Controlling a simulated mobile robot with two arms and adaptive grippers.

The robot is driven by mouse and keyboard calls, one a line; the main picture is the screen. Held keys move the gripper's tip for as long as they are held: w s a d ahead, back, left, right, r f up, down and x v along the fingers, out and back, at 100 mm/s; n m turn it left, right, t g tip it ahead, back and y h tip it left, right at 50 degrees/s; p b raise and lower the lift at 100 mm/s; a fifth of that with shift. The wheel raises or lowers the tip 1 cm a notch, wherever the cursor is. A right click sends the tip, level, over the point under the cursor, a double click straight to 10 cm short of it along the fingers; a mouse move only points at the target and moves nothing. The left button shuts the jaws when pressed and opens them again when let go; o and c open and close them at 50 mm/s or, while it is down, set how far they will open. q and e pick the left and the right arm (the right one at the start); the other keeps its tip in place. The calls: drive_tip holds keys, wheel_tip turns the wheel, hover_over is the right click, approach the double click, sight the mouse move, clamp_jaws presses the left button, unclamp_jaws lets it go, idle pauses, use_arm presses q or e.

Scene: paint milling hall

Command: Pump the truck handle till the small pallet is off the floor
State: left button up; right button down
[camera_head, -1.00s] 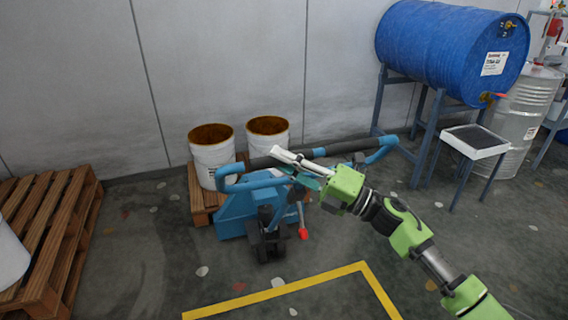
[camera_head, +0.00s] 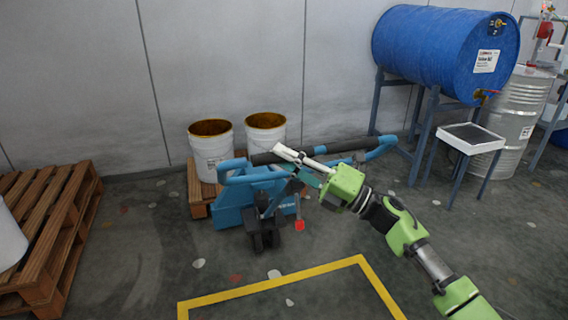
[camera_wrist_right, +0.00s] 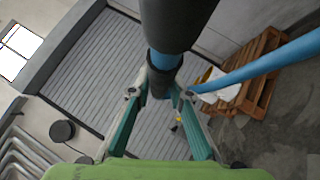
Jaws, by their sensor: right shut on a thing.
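The blue pallet truck (camera_head: 262,205) stands in the middle of the head view, with its looped handle (camera_head: 352,145) towards me. My right gripper (camera_head: 298,160) is shut on the handle's crossbar, around the dark and blue tube, which also shows between its teal fingers in the wrist view (camera_wrist_right: 163,60). The small wooden pallet (camera_head: 198,207) is behind the truck and bears two open white pails (camera_head: 211,153) (camera_head: 265,131). The truck hides most of the pallet, and I cannot tell whether it is clear of the floor. My left gripper is not in view.
A larger wooden pallet (camera_head: 62,215) with a white container (camera_head: 10,240) is at the left. A blue drum (camera_head: 430,50) on a stand, a small table (camera_head: 470,138) and a grey drum (camera_head: 520,110) are at the right. Yellow tape (camera_head: 270,285) marks open floor in front.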

drive_tip(key=shift+s, duration=0.25)
drive_tip(key=c, duration=2)
unclamp_jaws()
drive_tip(key=shift+o, duration=0.8)
drive_tip(key=shift+w+f, duration=0.15)
drive_tip(key=v, duration=1.2)
